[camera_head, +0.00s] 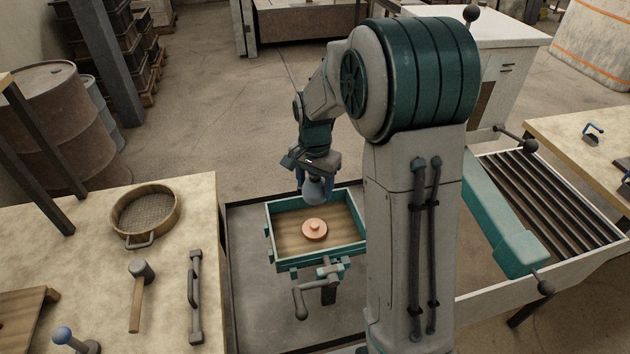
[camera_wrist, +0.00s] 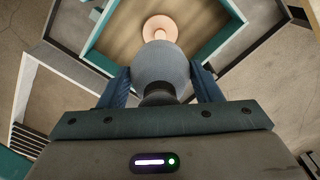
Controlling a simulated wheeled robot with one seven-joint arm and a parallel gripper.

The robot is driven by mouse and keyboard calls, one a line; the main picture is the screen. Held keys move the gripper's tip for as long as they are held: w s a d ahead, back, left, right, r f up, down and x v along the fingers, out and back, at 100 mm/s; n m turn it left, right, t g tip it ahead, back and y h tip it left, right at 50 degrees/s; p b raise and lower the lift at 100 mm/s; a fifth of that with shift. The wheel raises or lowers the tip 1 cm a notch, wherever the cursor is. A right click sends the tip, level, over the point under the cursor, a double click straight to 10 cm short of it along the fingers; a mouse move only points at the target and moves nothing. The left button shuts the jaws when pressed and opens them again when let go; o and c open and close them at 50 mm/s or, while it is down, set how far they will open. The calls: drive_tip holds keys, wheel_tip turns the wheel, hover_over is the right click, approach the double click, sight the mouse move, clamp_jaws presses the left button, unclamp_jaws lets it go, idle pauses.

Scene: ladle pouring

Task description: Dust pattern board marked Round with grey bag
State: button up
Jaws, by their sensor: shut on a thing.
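My gripper (camera_head: 316,178) is shut on the grey bag (camera_head: 314,190), which hangs over the back part of a teal-framed box. In the wrist view the grey bag (camera_wrist: 160,70) sits between the two blue fingers. The pattern board (camera_head: 282,240) lies inside the teal frame (camera_head: 290,265), with a round orange pattern (camera_head: 314,229) on it. The orange pattern also shows in the wrist view (camera_wrist: 160,28), just beyond the bag and partly hidden by it. The bag is above the board and apart from it. I cannot read any marking on the board.
A bench (camera_head: 205,200) at left holds a round sieve (camera_head: 146,213), a mallet (camera_head: 140,290) and a dark bar-shaped tool (camera_head: 195,298). A slatted grate (camera_head: 545,200) is at right. A table (camera_head: 590,130) stands at far right. A clamp handle (camera_head: 300,300) juts from the teal frame's front.

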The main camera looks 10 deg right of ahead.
wheel_tip(320, 180, down, 5)
drive_tip(key=b, duration=0.4)
drive_tip(key=shift+f, duration=0.1)
wheel_tip(320, 180, up, 5)
drive_tip(key=p, duration=0.4)
drive_tip(key=shift+r, duration=0.2)
wheel_tip(320, 180, down, 5)
drive_tip(key=b, duration=0.4)
drive_tip(key=shift+f, duration=0.2)
wheel_tip(320, 180, up, 6)
drive_tip(key=p, duration=0.3)
drive_tip(key=shift+f+p, duration=0.2)
drive_tip(key=shift+p, duration=0.1)
drive_tip(key=shift+f, duration=0.15)
drive_tip(key=shift+f, duration=0.1)
